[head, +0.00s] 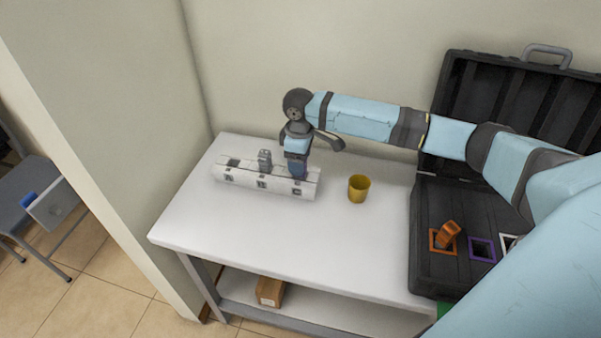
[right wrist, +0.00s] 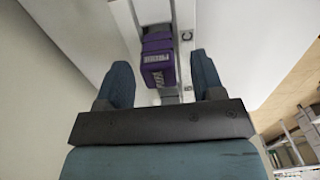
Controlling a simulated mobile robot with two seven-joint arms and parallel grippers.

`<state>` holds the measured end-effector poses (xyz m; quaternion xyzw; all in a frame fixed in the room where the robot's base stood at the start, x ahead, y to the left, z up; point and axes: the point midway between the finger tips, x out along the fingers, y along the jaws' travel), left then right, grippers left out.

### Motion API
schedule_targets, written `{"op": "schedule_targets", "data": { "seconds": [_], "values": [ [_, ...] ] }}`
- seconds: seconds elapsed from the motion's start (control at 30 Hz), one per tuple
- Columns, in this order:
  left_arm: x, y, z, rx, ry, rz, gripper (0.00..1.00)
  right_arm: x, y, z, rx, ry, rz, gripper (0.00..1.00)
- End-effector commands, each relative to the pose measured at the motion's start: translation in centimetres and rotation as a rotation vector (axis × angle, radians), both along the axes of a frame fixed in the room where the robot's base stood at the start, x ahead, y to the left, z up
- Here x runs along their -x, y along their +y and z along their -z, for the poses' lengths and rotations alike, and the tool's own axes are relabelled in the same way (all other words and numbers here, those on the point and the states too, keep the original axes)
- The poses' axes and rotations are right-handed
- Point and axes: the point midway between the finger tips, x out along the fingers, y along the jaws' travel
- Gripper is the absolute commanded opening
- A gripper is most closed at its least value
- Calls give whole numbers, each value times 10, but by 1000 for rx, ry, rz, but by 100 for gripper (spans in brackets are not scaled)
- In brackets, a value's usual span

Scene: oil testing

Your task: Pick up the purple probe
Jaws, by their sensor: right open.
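The purple probe (right wrist: 158,65) shows in the right wrist view, seated in the white rack (right wrist: 118,22). My right gripper (right wrist: 163,75) is open, with one blue finger on each side of the probe and gaps visible between. In the head view the right gripper (head: 297,170) points down over the right part of the white rack (head: 235,176) on the table and hides the purple probe there. A purple-framed slot (head: 482,249) in the black case looks empty. My left gripper is not in view.
A grey probe (head: 264,158) stands in the rack left of my gripper. A yellow cup (head: 359,188) stands to the right on the white table (head: 290,244). The open black case (head: 430,215) holds a tilted orange probe (head: 448,234). The table's front is clear.

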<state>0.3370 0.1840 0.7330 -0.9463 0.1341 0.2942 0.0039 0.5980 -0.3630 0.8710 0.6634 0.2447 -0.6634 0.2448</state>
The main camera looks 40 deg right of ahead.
Motion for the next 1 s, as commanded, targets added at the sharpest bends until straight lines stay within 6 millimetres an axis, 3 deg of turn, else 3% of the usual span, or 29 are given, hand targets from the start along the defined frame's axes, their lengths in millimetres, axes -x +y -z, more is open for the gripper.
{"op": "schedule_targets", "data": {
  "seconds": [0.13, 0.37, 0.6, 0.63, 0.87, 1.0],
  "values": [
    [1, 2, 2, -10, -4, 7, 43, 1, 0, 22, 1, 2, 0, 62],
    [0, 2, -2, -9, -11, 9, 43, 0, 0, 23, 1, -1, 0, 62],
    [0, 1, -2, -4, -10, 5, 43, 0, 0, 23, 1, -1, 0, 9],
    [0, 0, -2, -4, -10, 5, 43, 0, 0, 23, 1, -1, 0, 6],
    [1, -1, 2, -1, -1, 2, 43, 0, 0, 22, 1, -1, 0, 6],
    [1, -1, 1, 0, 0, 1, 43, 0, 0, 12, 0, -3, -1, 6]
  ]
}}
